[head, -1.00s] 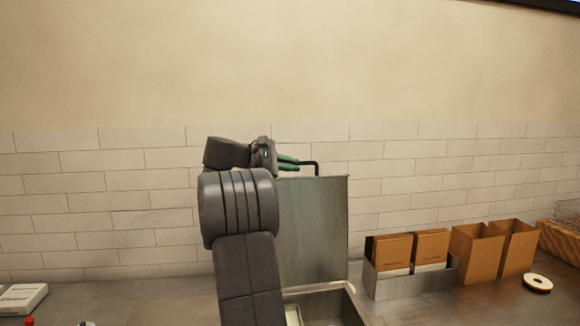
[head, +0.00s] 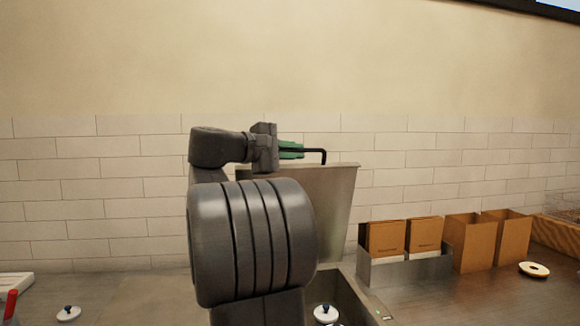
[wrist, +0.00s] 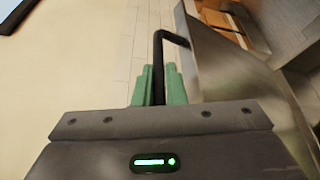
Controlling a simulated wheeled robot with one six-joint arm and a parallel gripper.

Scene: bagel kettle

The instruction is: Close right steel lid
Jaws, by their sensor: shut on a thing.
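The right steel lid (head: 338,205) stands raised on its hinge above an open steel kettle bin (head: 347,291), tilted somewhat forward. A black bent handle (head: 315,151) sticks out at its top edge. My gripper (head: 291,150) has green fingers and is shut on this handle. In the wrist view the green fingers (wrist: 159,88) sit on both sides of the black handle bar (wrist: 159,58), and the lid's steel face (wrist: 222,75) runs along the right. My arm hides the left part of the lid and bin in the head view.
A white-lidded item with a dark knob (head: 326,313) shows in the bin opening. Right of the bin stand a steel holder (head: 405,268) with brown boxes, brown paper bags (head: 480,242) and a bagel-like ring (head: 534,269). A similar white knobbed item (head: 68,313) is at left.

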